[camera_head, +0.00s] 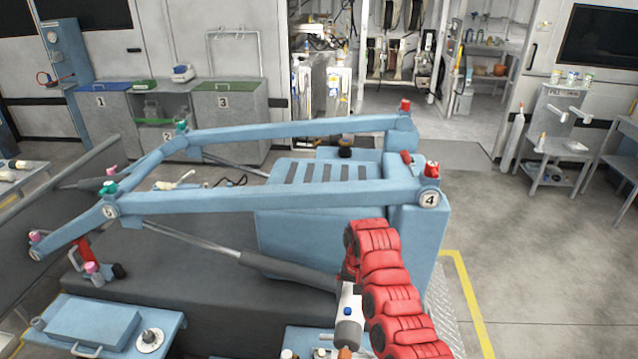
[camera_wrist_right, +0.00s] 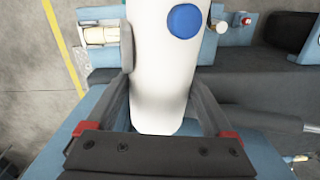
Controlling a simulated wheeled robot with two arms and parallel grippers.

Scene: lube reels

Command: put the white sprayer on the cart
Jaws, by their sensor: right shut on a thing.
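The white sprayer (camera_wrist_right: 160,75), a smooth white cylinder with a round blue spot, fills the middle of the right wrist view. My right gripper (camera_wrist_right: 165,50) is shut on it, with one dark finger on each side. The fingers are hard to make out there. Which piece is the cart is not clear; a blue-topped unit (camera_head: 155,330) stands at the lower left. My left gripper is not in view.
A large blue lift frame (camera_head: 290,197) spans the middle. Grey cabinets (camera_head: 238,105) stand at the back left, and a grey bench (camera_head: 560,146) at the right. Floor (camera_head: 530,250) is clear on the right.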

